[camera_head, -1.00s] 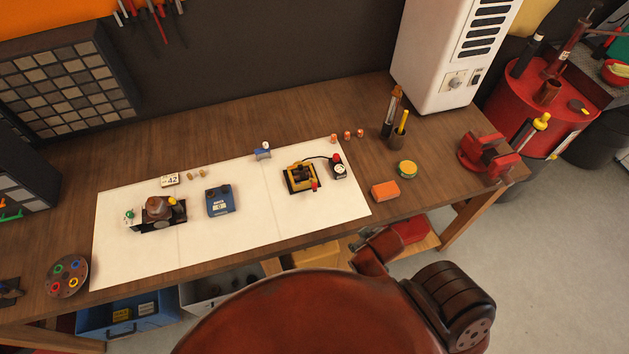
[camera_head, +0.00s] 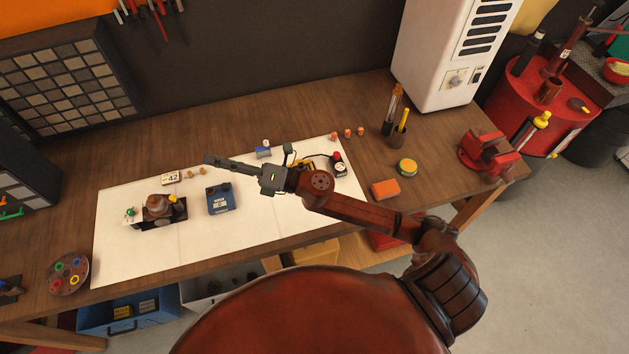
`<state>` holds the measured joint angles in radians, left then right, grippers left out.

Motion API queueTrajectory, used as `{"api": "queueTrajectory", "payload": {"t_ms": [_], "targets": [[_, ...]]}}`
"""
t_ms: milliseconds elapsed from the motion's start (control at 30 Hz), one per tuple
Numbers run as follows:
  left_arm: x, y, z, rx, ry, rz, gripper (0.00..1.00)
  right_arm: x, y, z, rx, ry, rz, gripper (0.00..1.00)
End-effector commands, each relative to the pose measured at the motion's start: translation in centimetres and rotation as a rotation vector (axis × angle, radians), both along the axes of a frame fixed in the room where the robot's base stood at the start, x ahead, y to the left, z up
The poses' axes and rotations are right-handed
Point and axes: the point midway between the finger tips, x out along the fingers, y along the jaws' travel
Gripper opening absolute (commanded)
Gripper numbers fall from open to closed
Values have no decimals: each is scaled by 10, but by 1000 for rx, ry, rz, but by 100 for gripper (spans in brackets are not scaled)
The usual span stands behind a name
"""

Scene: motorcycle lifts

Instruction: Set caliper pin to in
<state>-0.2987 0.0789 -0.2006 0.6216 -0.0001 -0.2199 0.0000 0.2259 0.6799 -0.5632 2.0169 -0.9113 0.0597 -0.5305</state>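My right gripper (camera_head: 212,160) reaches in over the bench mat from the right, pointing left. Its fingers overlap in a narrow dark strip, so I cannot tell whether they are open or shut. No object shows at its tips. A brown rounded assembly (camera_head: 158,205) on a dark base, with a yellow piece and a green-topped part, stands on the mat to the lower left of the fingertips. It may be the caliper; its pin is too small to make out. A yellow-and-black fixture (camera_head: 308,166) is mostly hidden behind my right gripper and wrist. My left gripper is not in view.
A blue box (camera_head: 220,200) stands on the white mat (camera_head: 125,255) below my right gripper. A small blue-grey holder (camera_head: 263,151), a "42" tag (camera_head: 171,178) and a red-topped gauge (camera_head: 338,166) lie near. A red vise (camera_head: 484,155) is at the right. The mat's lower part is clear.

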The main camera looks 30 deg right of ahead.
Motion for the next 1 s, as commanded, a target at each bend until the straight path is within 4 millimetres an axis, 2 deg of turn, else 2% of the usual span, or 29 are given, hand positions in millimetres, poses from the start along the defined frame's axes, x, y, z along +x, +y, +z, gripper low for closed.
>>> {"api": "queueTrajectory", "payload": {"t_ms": [33, 100, 167, 200, 267, 300, 367, 400, 467, 500, 600, 700, 800, 1000], "targets": [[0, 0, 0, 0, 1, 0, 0, -11, 24, -10, -167, -107, 110, 33], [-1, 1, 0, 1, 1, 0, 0, -29, 46, -38, -397, -239, 263, 33], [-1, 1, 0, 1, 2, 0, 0, -41, 50, -70, -602, -335, 393, 33], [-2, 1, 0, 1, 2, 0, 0, -46, 44, -94, -739, -388, 479, 33], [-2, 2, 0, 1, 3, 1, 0, -50, 23, -131, -945, -449, 608, 33], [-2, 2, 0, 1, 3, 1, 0, -49, 1, -153, -1082, -475, 689, 33], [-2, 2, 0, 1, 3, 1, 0, -44, -41, -180, -1273, -491, 806, 33], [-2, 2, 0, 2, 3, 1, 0, -39, -72, -193, -1391, -487, 876, 33], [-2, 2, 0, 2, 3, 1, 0, -32, -120, -204, -1546, -463, 973, 33], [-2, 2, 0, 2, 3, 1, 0, -28, -151, -207, -1633, -437, 1027, 33], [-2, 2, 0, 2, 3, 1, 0, -21, -214, -205, -1795, -364, 1133, 33], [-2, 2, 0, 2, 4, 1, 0, -19, -252, -199, -1882, -305, 1195, 33], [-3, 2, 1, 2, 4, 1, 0, -20, -267, -199, -1914, -275, 1223, 33], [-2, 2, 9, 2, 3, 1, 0, -21, -269, -224, -1915, -270, 1231, 33]]}}
